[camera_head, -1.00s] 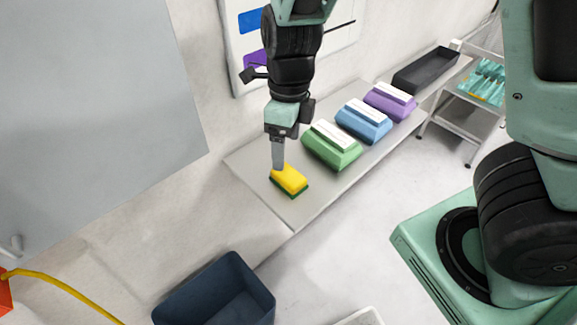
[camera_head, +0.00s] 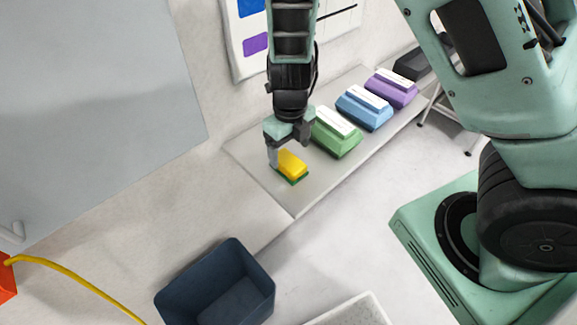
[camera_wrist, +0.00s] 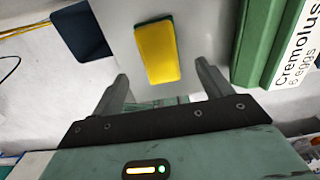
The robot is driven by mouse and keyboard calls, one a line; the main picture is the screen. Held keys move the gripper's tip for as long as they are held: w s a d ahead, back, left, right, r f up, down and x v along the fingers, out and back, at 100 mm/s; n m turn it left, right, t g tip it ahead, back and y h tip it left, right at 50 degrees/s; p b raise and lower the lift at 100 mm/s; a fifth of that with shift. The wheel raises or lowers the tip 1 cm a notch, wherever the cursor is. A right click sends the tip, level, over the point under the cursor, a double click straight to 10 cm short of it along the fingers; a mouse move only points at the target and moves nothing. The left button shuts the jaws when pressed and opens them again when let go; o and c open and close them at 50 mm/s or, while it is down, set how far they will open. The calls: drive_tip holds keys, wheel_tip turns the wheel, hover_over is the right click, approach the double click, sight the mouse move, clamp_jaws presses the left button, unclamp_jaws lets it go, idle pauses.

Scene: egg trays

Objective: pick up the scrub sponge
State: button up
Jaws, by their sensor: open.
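The scrub sponge (camera_head: 291,165), yellow on top with a green underside, lies on the near left end of the grey shelf (camera_head: 297,205). My gripper (camera_head: 289,157) is just above and behind it in the head view, partly overlapping it. In the wrist view the sponge (camera_wrist: 157,53) shows ahead of the fingertips, roughly between their lines. My gripper (camera_wrist: 161,83) is open there, with both fingers apart and nothing between them. Whether a finger touches the sponge cannot be told.
A green egg carton (camera_head: 336,133) stands close to the right of the sponge, with blue (camera_head: 364,108) and purple (camera_head: 391,88) cartons beyond. A dark blue bin (camera_head: 215,290) stands on the floor in front. A wall panel (camera_head: 252,44) is behind the shelf.

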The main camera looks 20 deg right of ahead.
sight(289, 160)
drive_tip(key=shift+w+f, duration=0.2)
drive_tip(key=shift+f, duration=2.65)
drive_tip(key=c, duration=1.1)
